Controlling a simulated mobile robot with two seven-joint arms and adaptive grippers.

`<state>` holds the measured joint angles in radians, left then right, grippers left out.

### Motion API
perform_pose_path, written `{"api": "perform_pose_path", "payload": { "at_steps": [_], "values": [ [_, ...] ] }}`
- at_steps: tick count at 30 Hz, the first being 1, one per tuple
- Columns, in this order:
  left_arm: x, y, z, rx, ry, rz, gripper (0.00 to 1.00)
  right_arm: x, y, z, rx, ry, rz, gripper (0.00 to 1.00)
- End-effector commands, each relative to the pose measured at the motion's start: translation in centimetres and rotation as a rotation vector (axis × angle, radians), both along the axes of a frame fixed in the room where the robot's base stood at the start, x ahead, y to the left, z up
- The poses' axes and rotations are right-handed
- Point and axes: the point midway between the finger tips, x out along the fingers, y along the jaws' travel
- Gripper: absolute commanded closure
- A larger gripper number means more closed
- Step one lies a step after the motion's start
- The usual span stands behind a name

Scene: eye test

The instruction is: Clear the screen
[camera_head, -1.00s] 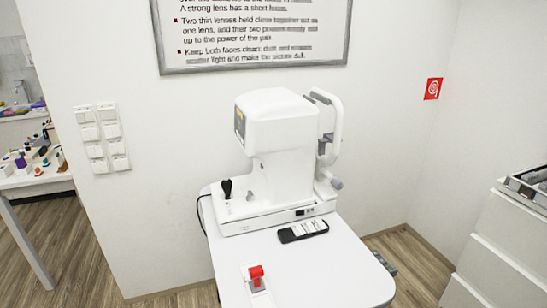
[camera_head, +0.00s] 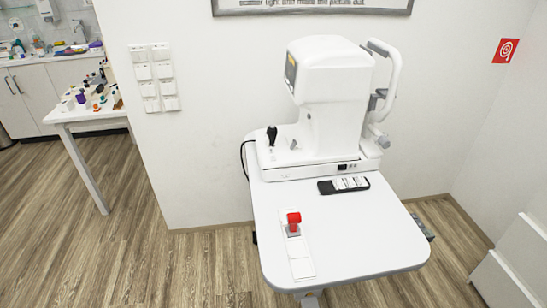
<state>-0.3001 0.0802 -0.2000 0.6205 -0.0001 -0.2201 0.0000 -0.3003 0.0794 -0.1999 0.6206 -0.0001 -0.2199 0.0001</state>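A white eye-test machine (camera_head: 328,95) stands at the back of a small white table (camera_head: 365,235). A dark screen panel (camera_head: 290,76) is on the machine's left side, seen at a steep angle. A small yellow patch shows on its upper part; I cannot tell whether it is a display or something stuck on. A black joystick (camera_head: 271,135) stands on the machine's base. Neither of my grippers is in view.
A black tray with white pieces (camera_head: 343,184) and a red-topped device on a white strip (camera_head: 294,220) lie on the table. A cluttered side table (camera_head: 90,111) stands at left. White drawers (camera_head: 515,265) are at lower right. The left floor is clear.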

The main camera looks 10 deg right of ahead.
Motion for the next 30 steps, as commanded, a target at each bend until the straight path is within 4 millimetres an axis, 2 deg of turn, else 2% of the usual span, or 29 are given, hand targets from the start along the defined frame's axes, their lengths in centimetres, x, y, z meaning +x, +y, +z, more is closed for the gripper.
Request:
{"api": "perform_pose_path", "payload": {
  "at_steps": [7,8,9,11,12,30],
  "values": [
    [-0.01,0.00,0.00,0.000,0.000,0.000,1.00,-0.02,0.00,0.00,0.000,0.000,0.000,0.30],
    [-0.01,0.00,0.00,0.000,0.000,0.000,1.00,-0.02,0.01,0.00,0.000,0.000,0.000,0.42],
    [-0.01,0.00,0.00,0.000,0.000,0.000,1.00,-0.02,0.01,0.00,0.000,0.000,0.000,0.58],
    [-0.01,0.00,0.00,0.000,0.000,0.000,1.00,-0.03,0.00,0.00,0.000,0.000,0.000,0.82],
    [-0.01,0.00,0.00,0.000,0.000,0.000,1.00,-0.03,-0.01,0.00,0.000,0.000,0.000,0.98],
    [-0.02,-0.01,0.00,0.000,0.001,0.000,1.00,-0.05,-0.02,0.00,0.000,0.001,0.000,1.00]
  ]
}}
